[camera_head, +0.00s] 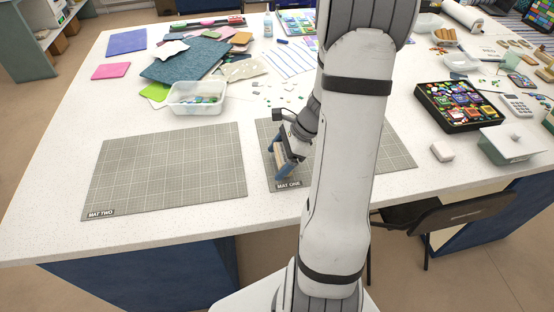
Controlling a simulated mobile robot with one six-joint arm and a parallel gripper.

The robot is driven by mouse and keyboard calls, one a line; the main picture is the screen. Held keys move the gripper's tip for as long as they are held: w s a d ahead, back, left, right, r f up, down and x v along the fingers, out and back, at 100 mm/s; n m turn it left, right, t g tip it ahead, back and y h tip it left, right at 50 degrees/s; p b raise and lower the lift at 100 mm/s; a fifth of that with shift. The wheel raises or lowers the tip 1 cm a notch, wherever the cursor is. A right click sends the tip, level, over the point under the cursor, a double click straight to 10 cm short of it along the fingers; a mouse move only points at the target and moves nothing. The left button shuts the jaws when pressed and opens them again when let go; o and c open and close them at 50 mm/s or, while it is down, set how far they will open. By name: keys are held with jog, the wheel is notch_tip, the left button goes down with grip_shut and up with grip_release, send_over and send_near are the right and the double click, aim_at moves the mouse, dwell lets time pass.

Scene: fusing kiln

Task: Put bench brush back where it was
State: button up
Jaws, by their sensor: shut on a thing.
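My gripper (281,163) is over the left part of mat one (396,158), with its blue fingers pointing down and to the left. It is shut on a narrow, pale wooden thing that looks like the bench brush (279,156). My gripper and arm hide much of the brush and the middle of mat one. I cannot tell whether the brush touches the mat. Mat two (165,170) lies to the left, grey with a white grid, and it is empty.
A clear tub of glass pieces (197,98) stands behind mat two. Coloured sheets (187,60) are piled farther back. A black tray of bright pieces (461,104), a white block (442,151) and a pale green box (512,142) stand at right. A chair (450,212) is at the front edge.

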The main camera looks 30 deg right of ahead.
jog(key=shift+f, duration=0.4)
jog(key=shift+f, duration=0.25)
jog(key=o, duration=0.8)
jog(key=shift+r, duration=0.1)
jog(key=shift+r, duration=0.1)
jog(key=shift+r, duration=0.2)
jog(key=v, duration=1.1)
jog(key=s+a+r+n+h, duration=0.3)
jog(key=s+a+r+n, duration=0.1)
jog(key=a+n, duration=0.4)
jog(key=s+a+r+n+t+h, duration=0.1)
jog(key=s+a+r+n+h, duration=0.2)
jog(key=s+a+n, duration=0.4)
jog(key=a+r+n, duration=0.1)
jog(key=a+n, duration=0.1)
jog(key=n, duration=0.4)
jog(key=shift+b, duration=0.35)
